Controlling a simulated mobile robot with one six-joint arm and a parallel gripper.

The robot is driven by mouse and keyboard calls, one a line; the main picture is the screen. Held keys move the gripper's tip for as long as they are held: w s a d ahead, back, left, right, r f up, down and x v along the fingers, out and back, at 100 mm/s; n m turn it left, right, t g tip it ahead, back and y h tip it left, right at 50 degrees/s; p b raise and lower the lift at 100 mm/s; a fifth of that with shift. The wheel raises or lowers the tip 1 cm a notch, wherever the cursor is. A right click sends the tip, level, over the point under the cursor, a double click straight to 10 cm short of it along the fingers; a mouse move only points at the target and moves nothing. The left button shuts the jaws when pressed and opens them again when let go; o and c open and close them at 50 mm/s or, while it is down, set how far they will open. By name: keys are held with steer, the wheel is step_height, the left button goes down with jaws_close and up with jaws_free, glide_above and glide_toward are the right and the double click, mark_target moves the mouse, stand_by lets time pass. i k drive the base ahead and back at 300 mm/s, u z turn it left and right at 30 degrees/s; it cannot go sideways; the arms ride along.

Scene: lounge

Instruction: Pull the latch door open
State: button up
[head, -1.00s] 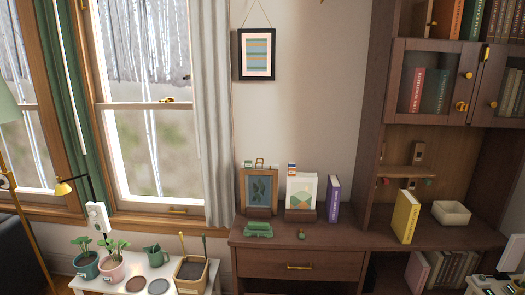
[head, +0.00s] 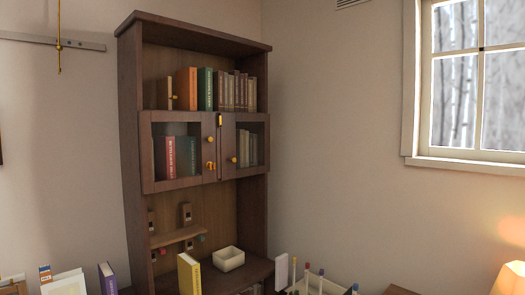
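A dark wooden bookcase (head: 128,110) has two glass-paned doors side by side at mid height. The left door (head: 180,187) has a round brass knob (head: 210,139) and a small brass latch piece (head: 210,165) near its right edge. The right door (head: 245,174) has a brass knob (head: 234,160) near its left edge. A thin brass piece (head: 219,120) sits upright at the top where the doors meet. Both doors look shut. Books show behind both panes. My gripper is not in view.
Books (head: 230,90) fill part of the shelf above the doors. A lit lamp (head: 510,280) stands lower right. A window (head: 478,90) is at upper right.

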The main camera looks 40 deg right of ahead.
mark_target(229, 172)
steer(key=z, duration=0.9)
steer(key=k, duration=1.35)
steer(key=z, duration=0.05)
steer(key=i, duration=1.35)
steer(key=u, duration=0.9)
steer(key=i, duration=0.45)
steer(key=u, duration=0.2)
